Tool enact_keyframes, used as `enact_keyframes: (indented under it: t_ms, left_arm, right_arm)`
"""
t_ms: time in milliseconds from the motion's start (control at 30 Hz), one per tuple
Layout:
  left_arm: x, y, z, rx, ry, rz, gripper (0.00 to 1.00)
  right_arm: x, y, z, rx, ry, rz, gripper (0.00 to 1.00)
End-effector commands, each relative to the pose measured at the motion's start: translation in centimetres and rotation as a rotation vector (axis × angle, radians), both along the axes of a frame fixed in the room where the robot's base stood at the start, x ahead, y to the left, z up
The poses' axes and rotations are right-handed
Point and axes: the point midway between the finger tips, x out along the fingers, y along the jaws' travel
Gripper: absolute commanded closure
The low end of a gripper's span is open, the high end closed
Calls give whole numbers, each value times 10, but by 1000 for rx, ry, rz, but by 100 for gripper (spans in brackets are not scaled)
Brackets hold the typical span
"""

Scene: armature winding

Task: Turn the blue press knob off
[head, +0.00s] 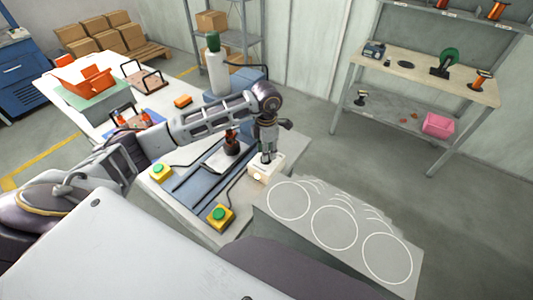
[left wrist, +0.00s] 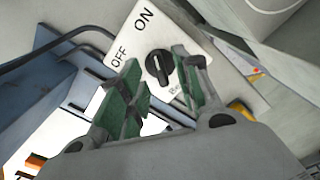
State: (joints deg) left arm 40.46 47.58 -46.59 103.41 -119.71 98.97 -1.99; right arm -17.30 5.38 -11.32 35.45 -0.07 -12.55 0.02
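A black rotary knob (left wrist: 160,66) sits on a white switch plate with the words ON and OFF in the left wrist view. The ridge of the knob points roughly toward ON. In the head view, the white switch box (head: 258,177) stands at the front right of the blue press (head: 196,181). My left gripper (head: 267,156) points down over this box and hides the knob there. In the left wrist view my left gripper (left wrist: 161,86) is open, with its green-padded fingers on either side of the knob and a gap between. My right gripper is in neither view.
Green buttons on yellow boxes (head: 220,216) stand at the press's front. A dark cylindrical part (head: 232,143) stands on the press plate. A grey panel with white circles (head: 334,228) lies to the right. A bottle with a green top (head: 216,72) stands behind my arm.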

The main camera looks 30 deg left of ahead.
Motion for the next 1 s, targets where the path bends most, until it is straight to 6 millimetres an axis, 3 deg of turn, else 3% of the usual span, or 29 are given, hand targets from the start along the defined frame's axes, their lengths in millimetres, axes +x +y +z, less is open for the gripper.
enact_keyframes:
  t_ms: [200,567,833,1000]
  left_arm:
    - [0,0,-17,0,0,1,67]
    - [0,0,-21,1,-1,0,67]
    - [0,0,-20,1,-1,0,98]
    - [0,0,-20,1,-1,1,100]
  right_arm:
    - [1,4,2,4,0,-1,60]
    - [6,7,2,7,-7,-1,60]
    - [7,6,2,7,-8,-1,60]
    - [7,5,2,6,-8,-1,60]
